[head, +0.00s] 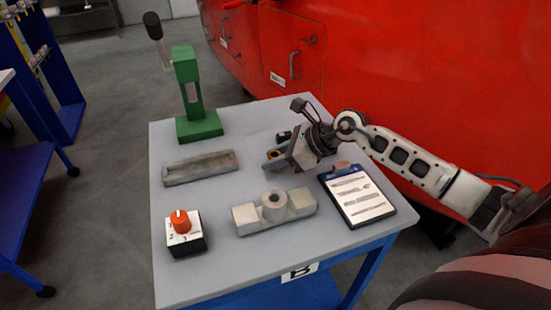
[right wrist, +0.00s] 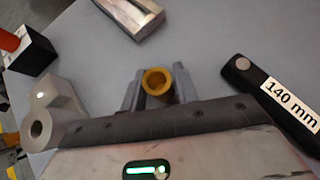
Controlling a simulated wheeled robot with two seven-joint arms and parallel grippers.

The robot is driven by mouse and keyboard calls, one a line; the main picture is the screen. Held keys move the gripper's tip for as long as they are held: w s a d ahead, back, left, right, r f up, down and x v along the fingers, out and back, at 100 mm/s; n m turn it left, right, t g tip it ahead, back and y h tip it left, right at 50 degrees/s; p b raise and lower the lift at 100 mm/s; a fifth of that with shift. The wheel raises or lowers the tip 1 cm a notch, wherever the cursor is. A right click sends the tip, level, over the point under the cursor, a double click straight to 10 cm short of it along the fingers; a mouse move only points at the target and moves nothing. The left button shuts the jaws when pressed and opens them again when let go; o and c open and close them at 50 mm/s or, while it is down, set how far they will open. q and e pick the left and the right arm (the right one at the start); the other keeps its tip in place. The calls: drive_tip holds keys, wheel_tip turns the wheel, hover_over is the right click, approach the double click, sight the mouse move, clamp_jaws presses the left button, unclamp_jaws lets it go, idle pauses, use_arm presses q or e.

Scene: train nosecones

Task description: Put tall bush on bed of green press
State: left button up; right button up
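The green press (head: 187,82) stands at the back left of the table, its flat green bed (head: 200,127) at its foot, bare as far as I see. A yellow, brass-like bush (right wrist: 157,82) with an open bore sits between the fingers of my right gripper (right wrist: 158,88); I take it as the tall bush. In the head view the bush (head: 274,154) is partly hidden by the right gripper (head: 272,158), low over the table. The fingers lie close on both sides of it; I cannot tell whether they grip it. My left gripper is out of view.
A grey trough (head: 200,168) lies between press and front. A grey block with a hollow cylinder (head: 273,207), an orange-knobbed box (head: 184,235) and a clipboard (head: 357,197) lie nearer. A black piece marked 140 mm (right wrist: 275,95) lies beside my gripper. A red machine (head: 400,80) stands behind.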

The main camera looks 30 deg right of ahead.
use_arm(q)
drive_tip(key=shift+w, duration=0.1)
use_arm(e)
drive_tip(key=shift+c, duration=1.3)
drive_tip(key=shift+r, duration=0.15)
drive_tip(key=shift+r, duration=0.3)
wheel_tip(320, 180, up, 2)
drive_tip(key=shift+b, duration=0.45)
use_arm(q)
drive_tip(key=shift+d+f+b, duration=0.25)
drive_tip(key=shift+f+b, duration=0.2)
drive_tip(key=shift+b, duration=0.35)
use_arm(e)
drive_tip(key=s+a+r, duration=0.3)
drive_tip(key=s+r, duration=0.7)
drive_tip(key=s, duration=0.3)
drive_tip(key=shift+s+a, duration=0.4)
